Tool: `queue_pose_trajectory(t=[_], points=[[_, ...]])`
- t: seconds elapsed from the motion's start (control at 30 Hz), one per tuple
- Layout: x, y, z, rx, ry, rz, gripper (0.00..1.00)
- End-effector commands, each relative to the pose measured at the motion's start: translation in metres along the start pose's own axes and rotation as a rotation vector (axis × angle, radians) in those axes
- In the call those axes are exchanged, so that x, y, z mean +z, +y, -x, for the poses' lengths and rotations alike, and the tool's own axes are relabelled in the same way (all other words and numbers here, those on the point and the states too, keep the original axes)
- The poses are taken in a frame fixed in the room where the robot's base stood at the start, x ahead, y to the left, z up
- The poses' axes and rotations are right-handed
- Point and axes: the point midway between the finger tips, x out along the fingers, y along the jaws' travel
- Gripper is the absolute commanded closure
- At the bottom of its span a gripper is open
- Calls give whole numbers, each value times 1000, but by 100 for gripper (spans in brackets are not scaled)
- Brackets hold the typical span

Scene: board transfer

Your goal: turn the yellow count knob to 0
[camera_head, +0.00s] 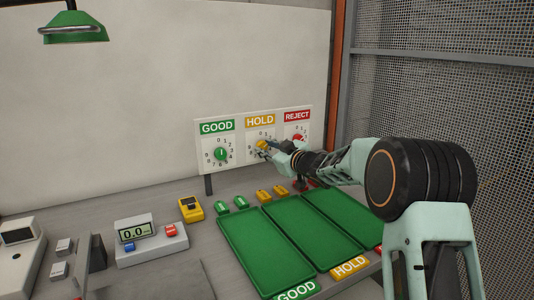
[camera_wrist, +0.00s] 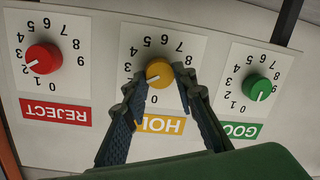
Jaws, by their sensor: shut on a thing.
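The yellow count knob (camera_wrist: 159,73) sits on the white HOLD dial in the middle of the panel. In the wrist view the dial is upside down. The knob's pale pointer mark faces the lower left, towards the low numbers; the exact number is hard to tell because a finger covers that side. The 0 shows just below the knob. My gripper (camera_wrist: 160,77) is shut on the yellow knob, one fingertip on each side. In the head view my gripper (camera_head: 272,149) reaches the knob (camera_head: 262,145) from the right and partly hides its dial.
The red REJECT knob (camera_wrist: 43,58) and green GOOD knob (camera_wrist: 257,87) flank the yellow one on the panel. Below the panel, green trays (camera_head: 262,252) lie on the bench. A scale (camera_head: 150,242) and a yellow device (camera_head: 191,208) stand to their left.

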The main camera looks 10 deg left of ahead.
Motion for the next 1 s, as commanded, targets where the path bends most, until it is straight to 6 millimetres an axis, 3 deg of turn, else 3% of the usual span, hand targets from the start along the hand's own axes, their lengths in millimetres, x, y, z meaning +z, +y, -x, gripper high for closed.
queue_pose_trajectory(t=[0.7,1.0], points=[[3,-5,-1,52,-63,668,99],[2,-5,-1,67,-83,874,99]])
